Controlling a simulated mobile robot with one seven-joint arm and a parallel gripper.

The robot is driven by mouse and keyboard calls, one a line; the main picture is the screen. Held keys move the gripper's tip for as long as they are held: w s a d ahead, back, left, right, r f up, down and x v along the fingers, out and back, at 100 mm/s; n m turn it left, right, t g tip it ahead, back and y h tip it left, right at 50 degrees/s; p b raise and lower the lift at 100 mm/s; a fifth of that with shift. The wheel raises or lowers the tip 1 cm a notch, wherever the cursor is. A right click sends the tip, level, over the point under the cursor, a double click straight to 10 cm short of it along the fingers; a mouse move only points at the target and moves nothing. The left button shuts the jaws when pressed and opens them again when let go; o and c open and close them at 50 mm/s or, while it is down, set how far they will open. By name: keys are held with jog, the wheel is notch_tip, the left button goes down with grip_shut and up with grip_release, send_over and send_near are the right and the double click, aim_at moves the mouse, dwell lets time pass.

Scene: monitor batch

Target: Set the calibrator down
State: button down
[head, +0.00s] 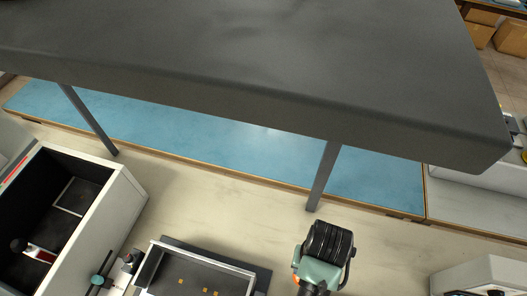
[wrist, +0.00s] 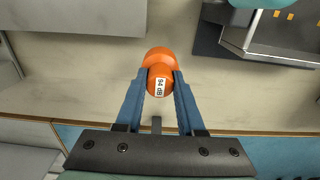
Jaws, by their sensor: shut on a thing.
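The calibrator (wrist: 160,62) is a small orange cylinder with a white "94 dB" label, in the middle of the wrist view. My gripper (wrist: 160,78) is shut on it, with one blue finger on each side. The pale worktop (wrist: 100,75) lies beneath it; I cannot tell whether the calibrator touches the top or hangs above it. In the head view the end of my arm is at the lower right of the worktop (head: 245,217), and it hides the fingers and the calibrator.
A dark tray with orange marks (head: 197,276) lies left of my arm in the head view. A white open case (head: 113,212) stands far left, and a white box (head: 478,275) right. A grey shelf (head: 250,60) on posts overhangs a blue mat (head: 190,135). The worktop between is clear.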

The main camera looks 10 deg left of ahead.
jog(key=shift+f, duration=0.15)
notch_tip(320, 180, down, 10)
jog(key=shift+w+r, duration=0.1)
dwell(0.4)
jog(key=shift+f, duration=0.2)
jog(key=c, duration=0.5)
grip_release()
